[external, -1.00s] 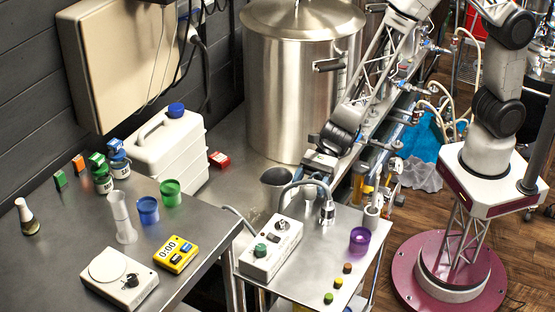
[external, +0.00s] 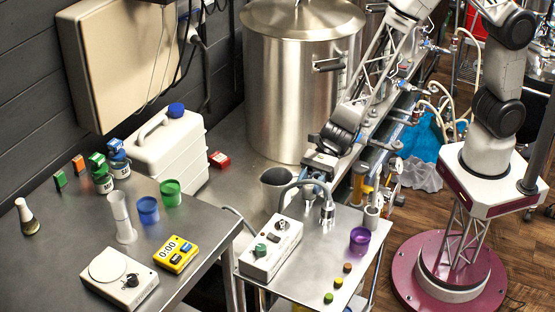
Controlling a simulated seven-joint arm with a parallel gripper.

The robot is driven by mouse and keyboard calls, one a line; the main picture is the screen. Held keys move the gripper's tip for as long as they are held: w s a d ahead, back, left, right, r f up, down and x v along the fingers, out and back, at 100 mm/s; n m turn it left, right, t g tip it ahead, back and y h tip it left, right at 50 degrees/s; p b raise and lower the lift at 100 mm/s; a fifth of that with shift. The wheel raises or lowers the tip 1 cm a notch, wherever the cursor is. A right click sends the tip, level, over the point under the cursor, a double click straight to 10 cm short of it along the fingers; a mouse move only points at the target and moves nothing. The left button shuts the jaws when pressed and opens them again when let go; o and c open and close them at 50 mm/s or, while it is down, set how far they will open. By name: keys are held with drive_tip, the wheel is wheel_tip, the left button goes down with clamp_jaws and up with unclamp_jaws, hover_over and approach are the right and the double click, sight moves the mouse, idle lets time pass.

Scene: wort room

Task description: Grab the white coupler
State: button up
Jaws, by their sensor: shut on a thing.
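The coupler (external: 327,213) looks pale and silvery. It stands upright at the end of a grey hose (external: 296,185), on the small metal cart top to the right of the control box. My gripper (external: 321,199) has come down over it from behind and is shut on it. The hose arches close beside my fingers. The fingertips and the exact contact are small and partly hidden by the hose and the coupler. I cannot tell whether the coupler is clear of the cart top.
A white control box (external: 270,249) with a green button sits left on the cart (external: 309,262). A purple cup (external: 359,240), a pale cylinder (external: 371,217) and small coloured pieces (external: 338,283) are on its right. A grey pitcher (external: 275,187) and a steel kettle (external: 290,90) stand behind.

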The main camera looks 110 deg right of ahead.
sight(310, 182)
drive_tip(key=shift+r, duration=4.95)
